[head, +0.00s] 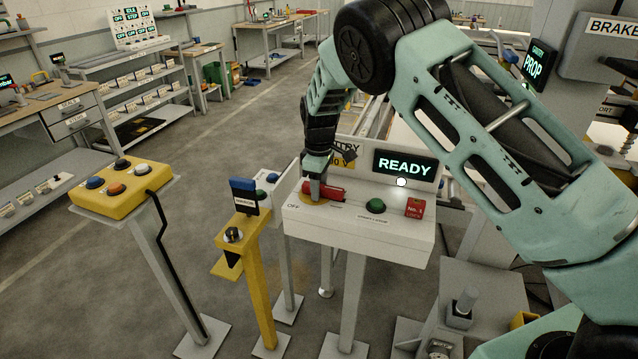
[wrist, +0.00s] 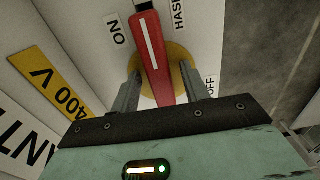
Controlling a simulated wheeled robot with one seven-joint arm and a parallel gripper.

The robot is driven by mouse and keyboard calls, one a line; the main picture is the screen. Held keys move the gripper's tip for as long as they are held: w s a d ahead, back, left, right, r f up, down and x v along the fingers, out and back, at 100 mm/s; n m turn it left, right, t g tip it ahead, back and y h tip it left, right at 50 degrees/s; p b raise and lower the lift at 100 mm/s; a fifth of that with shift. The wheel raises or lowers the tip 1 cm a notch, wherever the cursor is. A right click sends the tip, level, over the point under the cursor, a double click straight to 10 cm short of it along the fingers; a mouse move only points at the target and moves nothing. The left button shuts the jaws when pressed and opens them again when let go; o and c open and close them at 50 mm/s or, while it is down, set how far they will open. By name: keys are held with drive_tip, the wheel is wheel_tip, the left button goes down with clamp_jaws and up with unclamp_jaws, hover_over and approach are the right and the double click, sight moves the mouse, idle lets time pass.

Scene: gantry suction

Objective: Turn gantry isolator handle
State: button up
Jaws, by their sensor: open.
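The red isolator handle (wrist: 151,55) with a white stripe sits on a round yellow plate (wrist: 178,60) on a white panel. In the wrist view its lower end lies between the two fingers of my gripper (wrist: 158,80). The fingers are open, one on each side of the handle, with a gap visible to it. "ON", "OFF" and "HASP" labels are around the plate. In the head view my gripper (head: 316,190) points down at the red handle (head: 331,190) on the left of the white console (head: 360,226), partly covering the handle and plate.
The console also bears a green button (head: 375,206), a red lock block (head: 414,207) and a lit READY display (head: 404,165). A yellow post with a key switch (head: 233,236) and a yellow button box (head: 118,190) stand to the left. Open floor lies beyond them.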

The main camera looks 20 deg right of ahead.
clamp_jaws()
drive_tip(key=shift+m, duration=0.3)
drive_tip(key=m+b, duration=0.1)
drive_tip(key=m, duration=0.2)
drive_tip(key=shift+a+b, duration=0.15)
drive_tip(key=shift+b, duration=0.15)
drive_tip(key=m, duration=0.2)
drive_tip(key=m+b, duration=0.1)
drive_tip(key=m, duration=0.2)
drive_tip(key=shift+s+a, duration=0.1)
drive_tip(key=shift+a, duration=0.1)
drive_tip(key=m, duration=0.4)
drive_tip(key=shift+a+r, duration=0.1)
drive_tip(key=shift+a, duration=0.1)
drive_tip(key=m, duration=0.5)
drive_tip(key=shift+a, duration=0.2)
drive_tip(key=shift+m, duration=0.3)
